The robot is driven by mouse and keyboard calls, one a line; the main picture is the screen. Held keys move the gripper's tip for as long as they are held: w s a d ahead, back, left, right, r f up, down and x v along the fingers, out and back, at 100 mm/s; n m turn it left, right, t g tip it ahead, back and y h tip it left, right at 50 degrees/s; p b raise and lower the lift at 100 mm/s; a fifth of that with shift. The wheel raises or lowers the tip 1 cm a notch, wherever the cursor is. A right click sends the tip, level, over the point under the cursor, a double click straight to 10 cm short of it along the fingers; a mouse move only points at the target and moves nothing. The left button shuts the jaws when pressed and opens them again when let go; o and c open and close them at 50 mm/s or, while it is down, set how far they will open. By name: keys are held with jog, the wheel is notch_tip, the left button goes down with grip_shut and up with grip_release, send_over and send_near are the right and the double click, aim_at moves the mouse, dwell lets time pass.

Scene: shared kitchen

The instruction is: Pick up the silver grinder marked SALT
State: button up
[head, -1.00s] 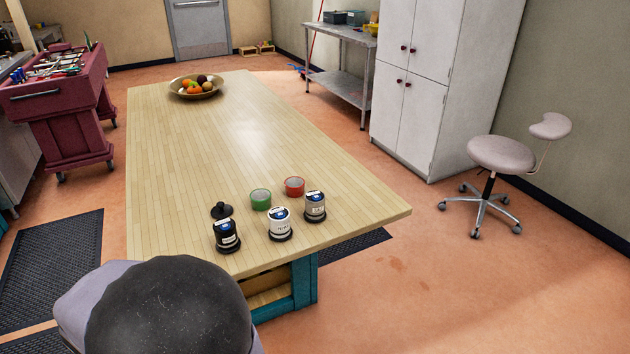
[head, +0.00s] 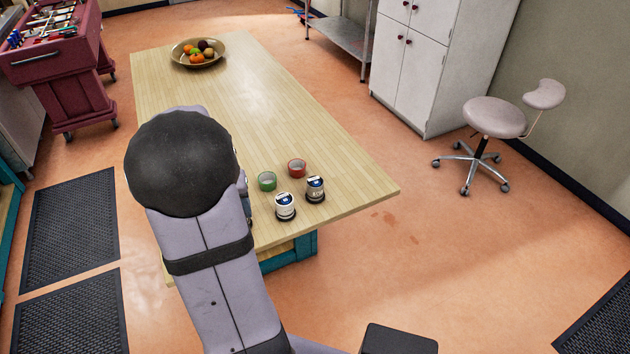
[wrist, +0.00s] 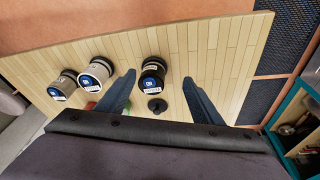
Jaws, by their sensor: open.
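The silver grinder (head: 315,188) stands upright near the table's front right corner, right of a white grinder (head: 285,206). In the wrist view the silver grinder (wrist: 61,87) is the leftmost of three, and the white grinder (wrist: 97,72) is beside it. A black grinder (wrist: 152,73) appears between my fingers in that view; my arm hides it in the head view. The label lettering is too small to read. My gripper (wrist: 159,77) is open and empty, well to the right of the silver grinder in the wrist view. The arm hides it in the head view.
A green ring-like item (head: 267,181) and a red one (head: 297,168) sit behind the grinders. A small black knobbed piece (wrist: 157,105) lies by the black grinder. A fruit bowl (head: 199,60) stands at the far end. The wooden table (head: 270,110) is otherwise largely clear.

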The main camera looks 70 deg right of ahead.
jog(key=s+d+r+m, duration=0.1)
jog(key=s+d+m, duration=0.2)
jog(key=s+d, duration=0.45)
jog(key=m+g+h, duration=0.1)
jog(key=m+h, duration=0.1)
jog(key=m, duration=0.2)
send_near(314, 182)
jog(key=x, duration=0.4)
jog(key=shift+d+f, duration=0.1)
jog(key=shift+f, duration=0.2)
jog(key=shift+p+x, duration=2)
jog(key=shift+x, duration=1.6)
jog(key=c, duration=1.3)
jog(key=shift+c, duration=0.3)
jog(key=shift+r, duration=0.15)
